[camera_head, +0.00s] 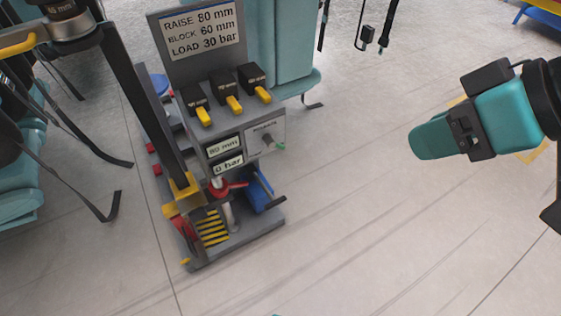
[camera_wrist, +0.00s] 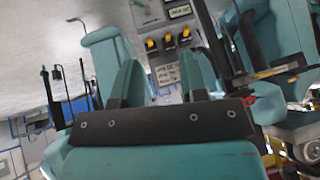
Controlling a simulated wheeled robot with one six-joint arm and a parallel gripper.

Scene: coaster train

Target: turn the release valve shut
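A grey stand (camera_head: 262,226) with an upright panel is left of centre in the head view. On its front, a small light plate carries a grey knob (camera_head: 267,139) with a green tip at its right. Lower down is a red handle (camera_head: 228,187) by a metal post. I cannot tell for certain which of these is the release valve. My gripper (camera_head: 420,142) is at the right, well apart from the stand, pointing left. In the wrist view its two teal fingers (camera_wrist: 158,80) stand apart with nothing between them. The stand's panel shows upside down beyond them.
The sign (camera_head: 201,30) reads RAISE 80 mm, BLOCK 60 mm, LOAD 30 bar. Below are three black blocks with yellow levers (camera_head: 233,103) and displays reading 80 mm (camera_head: 223,147) and 0 bar (camera_head: 228,164). Teal seats (camera_head: 290,45) stand behind and left. Floor between stand and gripper is clear.

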